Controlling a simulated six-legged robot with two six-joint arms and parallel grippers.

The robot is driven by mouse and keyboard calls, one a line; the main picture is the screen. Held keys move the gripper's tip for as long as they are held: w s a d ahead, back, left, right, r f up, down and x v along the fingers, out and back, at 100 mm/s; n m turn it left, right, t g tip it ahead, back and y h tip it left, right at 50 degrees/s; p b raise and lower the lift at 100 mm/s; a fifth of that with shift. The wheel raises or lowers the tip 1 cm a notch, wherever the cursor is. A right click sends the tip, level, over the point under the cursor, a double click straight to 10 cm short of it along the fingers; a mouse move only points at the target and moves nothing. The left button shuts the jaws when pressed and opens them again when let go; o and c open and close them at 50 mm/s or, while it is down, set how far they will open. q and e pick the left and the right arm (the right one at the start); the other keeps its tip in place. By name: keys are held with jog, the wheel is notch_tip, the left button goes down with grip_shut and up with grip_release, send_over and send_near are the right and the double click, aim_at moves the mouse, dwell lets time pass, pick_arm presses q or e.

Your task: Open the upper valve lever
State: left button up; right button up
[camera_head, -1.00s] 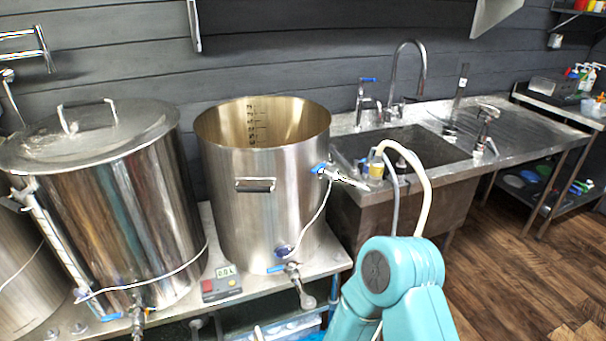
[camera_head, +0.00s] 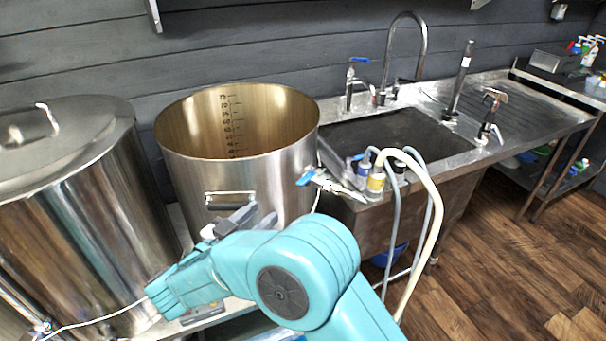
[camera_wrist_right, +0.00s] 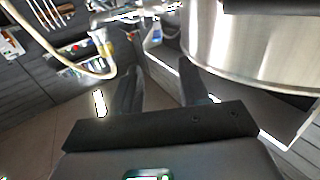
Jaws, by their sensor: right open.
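The upper valve lever (camera_head: 306,177) is a blue handle on a metal valve at the right side of the open steel pot (camera_head: 180,160). The valve's spout points right, toward the sink. My right gripper (camera_head: 262,216) is in front of the pot, left of and below the lever, apart from it. In the right wrist view its two dark fingers (camera_wrist_right: 163,82) are spread with nothing between them. A metal fitting, probably the valve, shows blurred beyond them, beside the pot's wall (camera_wrist_right: 250,45). My right arm hides the pot's lower valve. My left gripper is not in view.
A lidded steel pot (camera_head: 70,200) stands at the left. The sink (camera_head: 385,140) is behind and right of the valve. Bottles (camera_head: 375,181) and looped hoses (camera_head: 437,215) lie close to the valve's right. The wooden floor (camera_head: 500,270) is open at the right.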

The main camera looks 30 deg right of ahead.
aim_at(299, 184)
jog(key=x, duration=0.5)
jog(key=p+x, duration=0.1)
jog(key=x, duration=0.3)
jog(key=p+x, duration=0.1)
jog(key=x, duration=0.4)
jog(key=shift+s+d+r, duration=0.15)
jog(key=shift+s+d, duration=0.05)
jog(key=shift+d, duration=0.25)
jog(key=shift+w+d+p, duration=0.3)
jog(key=shift+d, duration=0.05)
grip_shut()
